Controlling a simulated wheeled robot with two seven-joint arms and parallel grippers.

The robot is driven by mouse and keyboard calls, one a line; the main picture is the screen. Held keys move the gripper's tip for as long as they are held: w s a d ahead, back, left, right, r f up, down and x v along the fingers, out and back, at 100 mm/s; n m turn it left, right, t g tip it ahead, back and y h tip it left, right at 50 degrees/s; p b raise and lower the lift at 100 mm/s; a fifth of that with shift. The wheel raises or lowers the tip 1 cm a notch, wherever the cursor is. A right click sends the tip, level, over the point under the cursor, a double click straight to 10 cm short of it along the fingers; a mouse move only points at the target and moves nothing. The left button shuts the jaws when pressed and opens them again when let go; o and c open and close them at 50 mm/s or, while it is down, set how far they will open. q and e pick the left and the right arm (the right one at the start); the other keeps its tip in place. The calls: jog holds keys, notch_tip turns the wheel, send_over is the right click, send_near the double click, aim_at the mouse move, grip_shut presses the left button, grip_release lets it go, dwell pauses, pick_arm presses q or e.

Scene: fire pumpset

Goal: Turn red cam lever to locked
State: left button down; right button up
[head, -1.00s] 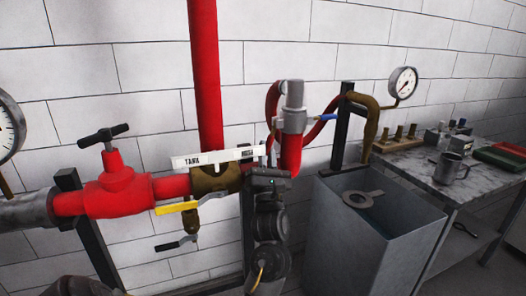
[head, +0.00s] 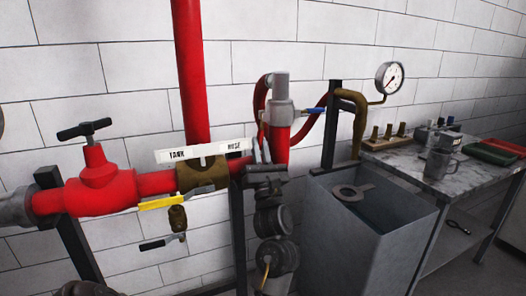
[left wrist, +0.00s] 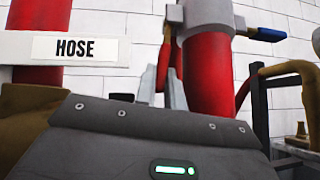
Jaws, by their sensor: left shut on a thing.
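The grey cam coupling (head: 279,112) stands on an upright red pipe stub (head: 277,143). A blue lever (head: 317,111) sticks out from its right side; it also shows in the left wrist view (left wrist: 265,34). The red cam lever (left wrist: 168,58) hangs down at the coupling's left side in the left wrist view. My left gripper (head: 262,150) is at the left of the stub, fingers pointing up. In the left wrist view its fingers (left wrist: 162,88) are shut on the red lever's lower part. In the head view the lever is hard to make out. My right gripper is not in view.
A TANK/HOSE label plate (head: 204,151), yellow-handled valve (head: 160,202) and red valve (head: 98,184) lie left. A red hose (head: 317,132) loops behind the coupling. A grey open tank (head: 365,235) and a bench (head: 440,174) stand right.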

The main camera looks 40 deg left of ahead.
pick_arm(q)
jog(key=shift+d+r, duration=0.1)
jog(key=shift+r, duration=0.15)
jog(key=c, duration=1.5)
grip_release()
jog(key=shift+d, duration=0.2)
jog(key=shift+a, duration=0.1)
